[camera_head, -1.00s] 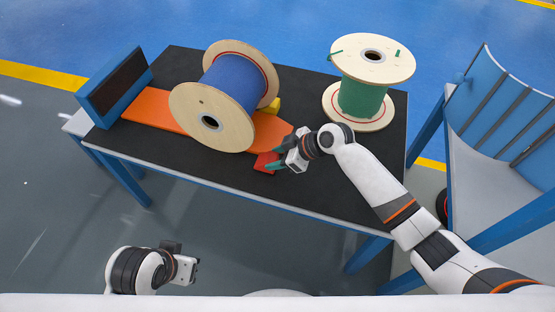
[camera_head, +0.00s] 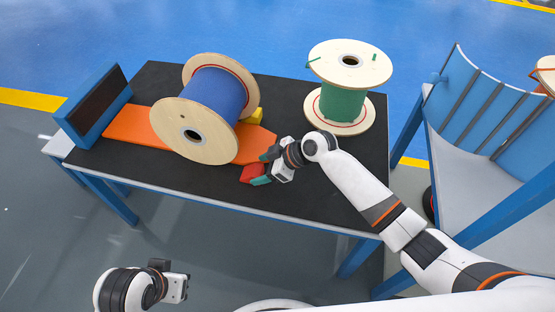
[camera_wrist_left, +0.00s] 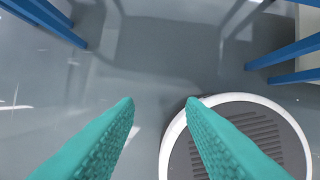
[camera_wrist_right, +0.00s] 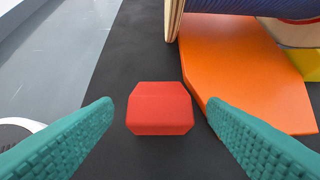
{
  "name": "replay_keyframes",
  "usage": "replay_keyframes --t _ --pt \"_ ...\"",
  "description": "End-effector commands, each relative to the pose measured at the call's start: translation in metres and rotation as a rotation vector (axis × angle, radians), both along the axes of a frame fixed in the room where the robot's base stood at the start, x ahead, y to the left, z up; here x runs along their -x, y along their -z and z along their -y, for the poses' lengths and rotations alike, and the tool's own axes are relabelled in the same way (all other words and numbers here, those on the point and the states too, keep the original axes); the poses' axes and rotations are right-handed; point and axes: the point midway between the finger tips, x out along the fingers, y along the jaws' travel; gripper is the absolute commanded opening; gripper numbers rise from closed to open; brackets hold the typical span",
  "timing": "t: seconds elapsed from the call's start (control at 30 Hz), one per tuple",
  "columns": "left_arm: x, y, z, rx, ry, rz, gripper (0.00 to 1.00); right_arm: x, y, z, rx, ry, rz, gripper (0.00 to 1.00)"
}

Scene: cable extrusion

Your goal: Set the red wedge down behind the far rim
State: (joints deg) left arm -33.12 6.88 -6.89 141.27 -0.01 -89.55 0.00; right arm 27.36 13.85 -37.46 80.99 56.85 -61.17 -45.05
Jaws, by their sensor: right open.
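The red wedge (camera_head: 252,173) lies on the black table top, just in front of the orange ramp (camera_head: 128,128). It also shows in the right wrist view (camera_wrist_right: 160,108), centred between the fingers and touching neither. My right gripper (camera_head: 264,168) is open around the wedge, its teal fingertips to either side. The blue spool (camera_head: 217,92) lies on its side on the orange ramp, its near rim (camera_head: 193,132) facing me and its far rim (camera_head: 240,72) behind. A yellow wedge (camera_head: 253,117) sits by the far rim. My left gripper (camera_wrist_left: 162,105) is open and empty over the floor.
A green spool (camera_head: 342,103) stands upright at the table's back right. A blue stop block (camera_head: 92,106) stands at the left end. A blue rack (camera_head: 485,100) is at the right. The table's front right is bare.

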Motion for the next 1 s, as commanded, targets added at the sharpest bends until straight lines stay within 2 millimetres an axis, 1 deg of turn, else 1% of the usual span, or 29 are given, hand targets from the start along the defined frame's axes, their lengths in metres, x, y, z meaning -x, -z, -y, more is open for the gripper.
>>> replay_keyframes --t 0.03,0.17,0.23,0.47,0.63,0.77,1.0 --pt "-0.002 0.01 0.0 -0.001 0.0 -0.016 0.36 0.001 -0.004 0.003 0.001 0.001 0.0 0.67" --pt "-0.008 0.029 0.002 -0.002 0.002 -0.029 0.36 0.003 -0.013 0.009 0.001 0.001 0.0 0.67" --pt "-0.011 0.042 0.002 -0.002 0.002 -0.036 0.36 0.004 -0.017 0.013 0.001 0.001 0.0 0.67" --pt "-0.015 0.089 0.004 -0.002 0.007 -0.06 0.36 0.008 -0.03 0.026 0.0 0.001 0.0 0.67" --pt "-0.011 0.124 0.004 -0.005 0.011 -0.079 0.36 0.011 -0.039 0.035 0.0 0.001 -0.001 0.67" --pt "-0.004 0.149 0.003 -0.006 0.013 -0.093 0.36 0.014 -0.046 0.041 0.001 0.0 0.0 0.67" --pt "0.015 0.192 0.001 -0.009 0.017 -0.119 0.36 0.018 -0.059 0.054 0.0 0.001 -0.001 0.67"
